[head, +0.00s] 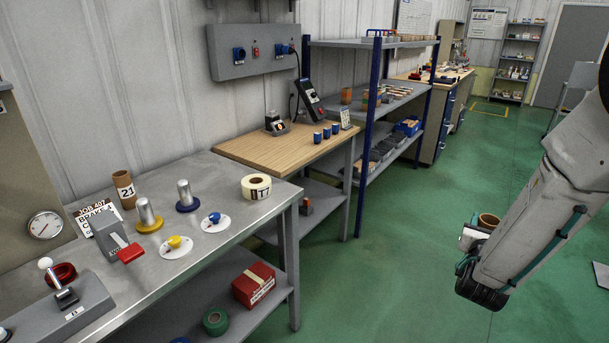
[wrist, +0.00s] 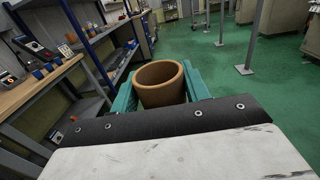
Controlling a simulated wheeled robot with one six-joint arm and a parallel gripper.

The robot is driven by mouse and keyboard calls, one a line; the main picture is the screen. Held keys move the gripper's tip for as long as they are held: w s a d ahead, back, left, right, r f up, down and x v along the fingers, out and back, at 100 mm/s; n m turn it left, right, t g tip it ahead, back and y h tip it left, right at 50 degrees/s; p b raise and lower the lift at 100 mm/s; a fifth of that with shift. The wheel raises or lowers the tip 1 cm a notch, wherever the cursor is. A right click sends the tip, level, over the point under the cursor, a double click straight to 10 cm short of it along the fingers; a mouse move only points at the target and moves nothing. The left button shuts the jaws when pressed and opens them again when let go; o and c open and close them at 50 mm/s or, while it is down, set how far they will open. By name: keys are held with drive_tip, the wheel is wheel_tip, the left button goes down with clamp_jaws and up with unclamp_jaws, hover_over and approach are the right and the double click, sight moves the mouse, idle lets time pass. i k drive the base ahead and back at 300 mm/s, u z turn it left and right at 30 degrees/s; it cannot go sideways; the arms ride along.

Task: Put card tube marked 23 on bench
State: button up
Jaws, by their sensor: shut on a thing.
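My gripper (head: 476,238) is at the right of the head view, over the green floor and away from the tables. It is shut on a brown card tube (head: 488,220), whose open upper end shows. In the wrist view the tube (wrist: 160,95) stands between my two teal fingers, with its hollow mouth facing up. I cannot read a number on it. Another brown card tube (head: 123,183) stands upright at the back of the grey metal bench (head: 231,212); its label seems to read 21.
The metal bench carries a tape roll (head: 256,187), two metal posts on yellow and blue bases, yellow and blue knobs, a red-handled device (head: 112,238) and a gauge. A wood-topped table (head: 290,148) and blue-posted shelves (head: 362,140) stand beyond. Open floor lies between bench and arm.

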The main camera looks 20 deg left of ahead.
sight(161, 192)
drive_tip(key=z, duration=1.05)
drive_tip(key=i, duration=1.65)
drive_tip(key=u, duration=3.5)
